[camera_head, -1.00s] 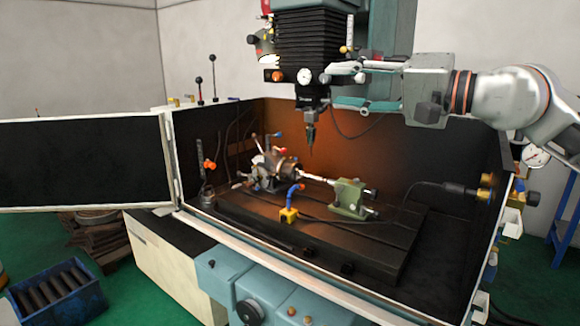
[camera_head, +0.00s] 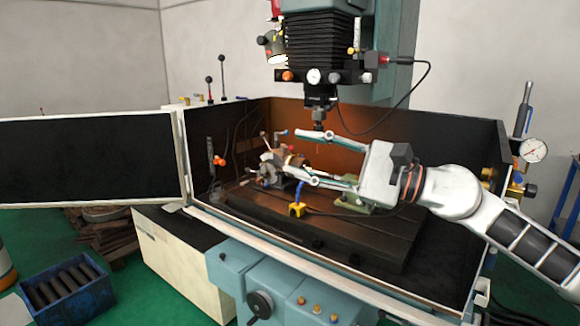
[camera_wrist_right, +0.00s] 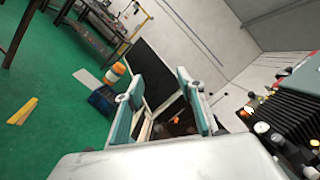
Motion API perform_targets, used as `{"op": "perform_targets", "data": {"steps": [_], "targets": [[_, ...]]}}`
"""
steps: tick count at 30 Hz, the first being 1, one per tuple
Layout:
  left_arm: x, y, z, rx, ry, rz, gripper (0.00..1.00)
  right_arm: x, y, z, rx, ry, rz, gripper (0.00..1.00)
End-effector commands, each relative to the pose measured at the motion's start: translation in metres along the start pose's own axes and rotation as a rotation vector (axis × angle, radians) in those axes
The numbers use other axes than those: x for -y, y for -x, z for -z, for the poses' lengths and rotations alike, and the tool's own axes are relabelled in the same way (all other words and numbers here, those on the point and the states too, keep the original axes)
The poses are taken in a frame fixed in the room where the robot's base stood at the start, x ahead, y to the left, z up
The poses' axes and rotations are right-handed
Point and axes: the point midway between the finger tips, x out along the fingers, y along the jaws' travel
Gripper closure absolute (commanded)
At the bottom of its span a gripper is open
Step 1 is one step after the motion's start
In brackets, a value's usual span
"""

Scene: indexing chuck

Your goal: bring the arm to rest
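My right gripper (camera_head: 294,151) reaches in from the right over the machine's work area. Its two fingers point left and stand wide apart, with nothing between them. In the right wrist view both fingers of the right gripper (camera_wrist_right: 160,92) also show apart and empty. In the head view the indexing chuck (camera_head: 268,170) sits on the dark machine table (camera_head: 340,243), near the fingertips in the picture; the exact gap cannot be told. The gripper partly covers the chuck's right side and the green tailstock (camera_head: 352,206). My left gripper is not in view.
The black-bellowed spindle head (camera_head: 318,40) hangs just above the gripper, its tool pointing down. A yellow-based blue hose (camera_head: 297,209) stands before the chuck. The enclosure's open door (camera_head: 85,160) is at left. A blue bin (camera_head: 65,292) of bars stands on the green floor.

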Motion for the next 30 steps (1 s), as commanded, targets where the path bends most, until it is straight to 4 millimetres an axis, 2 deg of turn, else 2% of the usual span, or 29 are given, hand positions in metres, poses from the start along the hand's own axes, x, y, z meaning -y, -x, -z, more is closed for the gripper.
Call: {"op": "perform_targets", "data": {"steps": [1,7,14,17,23,26,30], "targets": [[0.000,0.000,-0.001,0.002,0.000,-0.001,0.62,-0.017,-0.001,0.007,0.022,-0.144,0.020,0.62],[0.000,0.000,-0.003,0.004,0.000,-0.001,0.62,-0.061,0.005,0.031,0.103,-0.722,0.131,0.62],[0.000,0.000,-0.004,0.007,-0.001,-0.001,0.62,-0.114,0.031,0.079,0.173,-1.384,0.306,0.62],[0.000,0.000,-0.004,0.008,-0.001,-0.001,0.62,-0.143,0.048,0.105,0.201,-1.665,0.405,0.62],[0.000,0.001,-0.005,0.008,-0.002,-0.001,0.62,-0.216,0.095,0.158,0.266,-2.207,0.655,0.62],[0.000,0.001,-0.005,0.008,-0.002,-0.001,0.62,-0.263,0.125,0.181,0.309,-2.461,0.814,0.62],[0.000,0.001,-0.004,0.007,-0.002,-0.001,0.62,-0.338,0.173,0.205,0.386,-2.782,1.085,0.62]]}}
